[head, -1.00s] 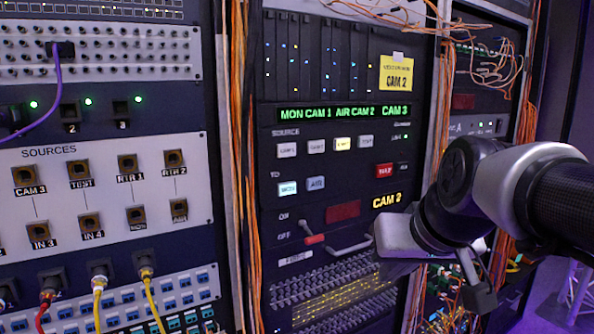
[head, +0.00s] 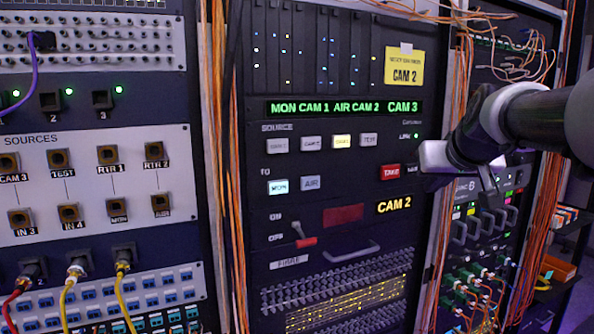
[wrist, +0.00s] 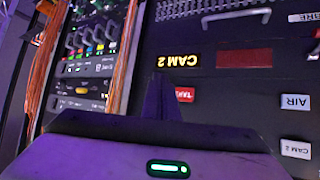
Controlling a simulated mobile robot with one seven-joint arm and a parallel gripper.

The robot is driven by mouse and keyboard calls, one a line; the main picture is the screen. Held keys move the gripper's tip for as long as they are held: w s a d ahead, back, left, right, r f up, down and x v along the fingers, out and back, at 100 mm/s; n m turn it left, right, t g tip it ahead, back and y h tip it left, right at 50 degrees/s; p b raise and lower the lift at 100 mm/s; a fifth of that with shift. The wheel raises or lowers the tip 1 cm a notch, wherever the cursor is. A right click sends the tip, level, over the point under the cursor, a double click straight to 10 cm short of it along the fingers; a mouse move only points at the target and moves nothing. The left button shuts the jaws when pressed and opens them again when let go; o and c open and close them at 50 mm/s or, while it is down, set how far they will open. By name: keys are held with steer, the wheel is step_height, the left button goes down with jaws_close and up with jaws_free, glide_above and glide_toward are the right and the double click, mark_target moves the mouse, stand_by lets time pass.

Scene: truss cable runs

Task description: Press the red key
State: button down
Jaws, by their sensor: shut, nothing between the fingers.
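The red key (head: 390,172), marked TAKE, is on the dark switcher panel, at the right end of its key area. In the wrist view the panel shows upside down, and the red key (wrist: 185,94) is just right of my dark fingers, partly hidden by them. My gripper (head: 428,155) is shut and empty. In the head view it is just right of and slightly above the key. The fingers (wrist: 168,92) show pressed together in the wrist view. I cannot tell whether they touch the panel.
White source keys, one lit yellow (head: 342,141), and a lit MON key (head: 279,186) are to the left. A red-tipped lever (head: 306,241) and a curved handle (head: 351,252) are below. Orange cables (head: 452,120) hang along the rack post at the right.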

steer(key=p, duration=0.3)
glide_toward(394, 178)
steer(key=shift+w+d+f, duration=0.35)
steer(key=shift+w+f, duration=0.4)
steer(key=shift+f, duration=0.05)
steer(key=shift+w+d+f, duration=0.4)
steer(key=shift+w+f, duration=0.35)
steer(key=shift+f, duration=0.1)
stand_by(0.8)
steer(key=shift+w+a, duration=0.15)
steer(key=shift+w, duration=0.2)
steer(key=shift+w+a+p, duration=0.15)
steer(key=shift+w+p, duration=0.25)
steer(key=shift+w, duration=0.05)
stand_by(0.6)
stand_by(0.3)
steer(key=shift+s+d+b, duration=0.25)
steer(key=shift+s+b, duration=0.25)
steer(key=shift+s, duration=0.35)
